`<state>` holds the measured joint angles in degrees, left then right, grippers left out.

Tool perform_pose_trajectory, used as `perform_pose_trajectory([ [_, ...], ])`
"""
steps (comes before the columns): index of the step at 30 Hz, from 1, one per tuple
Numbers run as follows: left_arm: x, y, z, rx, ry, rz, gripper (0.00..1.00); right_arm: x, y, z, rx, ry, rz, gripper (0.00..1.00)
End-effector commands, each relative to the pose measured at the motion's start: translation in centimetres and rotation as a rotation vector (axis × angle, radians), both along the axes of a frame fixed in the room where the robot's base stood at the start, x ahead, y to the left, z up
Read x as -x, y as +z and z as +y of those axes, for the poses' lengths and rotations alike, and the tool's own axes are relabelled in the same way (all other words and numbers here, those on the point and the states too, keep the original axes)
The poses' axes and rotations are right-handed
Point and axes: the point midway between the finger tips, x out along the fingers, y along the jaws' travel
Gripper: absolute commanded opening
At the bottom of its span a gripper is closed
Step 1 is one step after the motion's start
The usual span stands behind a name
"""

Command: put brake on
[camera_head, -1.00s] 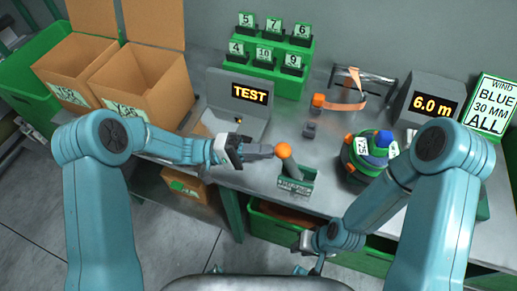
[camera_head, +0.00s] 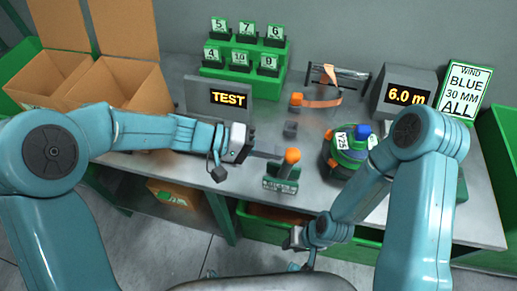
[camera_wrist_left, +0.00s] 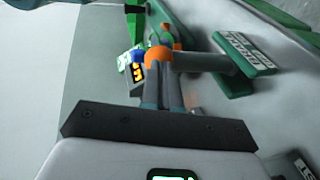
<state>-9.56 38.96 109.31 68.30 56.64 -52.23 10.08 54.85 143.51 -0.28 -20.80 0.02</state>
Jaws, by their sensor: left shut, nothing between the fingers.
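The brake lever is a grey handle with an orange knob (camera_head: 292,156). It rises from a small green labelled base (camera_head: 281,184) near the table's front edge and leans to the right. In the left wrist view the knob (camera_wrist_left: 158,56) is just beyond my fingertips, with the lever (camera_wrist_left: 200,62) running to its green base. My left gripper (camera_head: 278,154) is shut and empty, its fingertips right beside the knob, seemingly touching it. My right gripper (camera_head: 296,238) is low in front of the table; its fingers are too small to read.
A grey TEST display (camera_head: 229,99) stands behind my left gripper. A green spool device (camera_head: 345,160) stands right of the lever. A 6.0 m display (camera_head: 405,96) and a WIND BLUE sign (camera_head: 462,90) are at the right. Cardboard boxes (camera_head: 125,95) are at the left.

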Motion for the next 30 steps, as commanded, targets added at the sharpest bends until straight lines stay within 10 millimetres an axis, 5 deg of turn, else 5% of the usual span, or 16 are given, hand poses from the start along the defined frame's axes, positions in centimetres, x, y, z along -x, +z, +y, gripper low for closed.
perform_pose_trajectory([
  [12,1.1,0.5,-3.4,-0.253,-0.002,-0.083,0.00,0.0,1.1,0.0,0.000,0.000,0.000,0.27],
  [30,1.5,0.1,-4.4,-0.327,-0.005,-0.103,0.00,0.0,1.4,0.0,0.000,0.000,0.000,0.27],
])
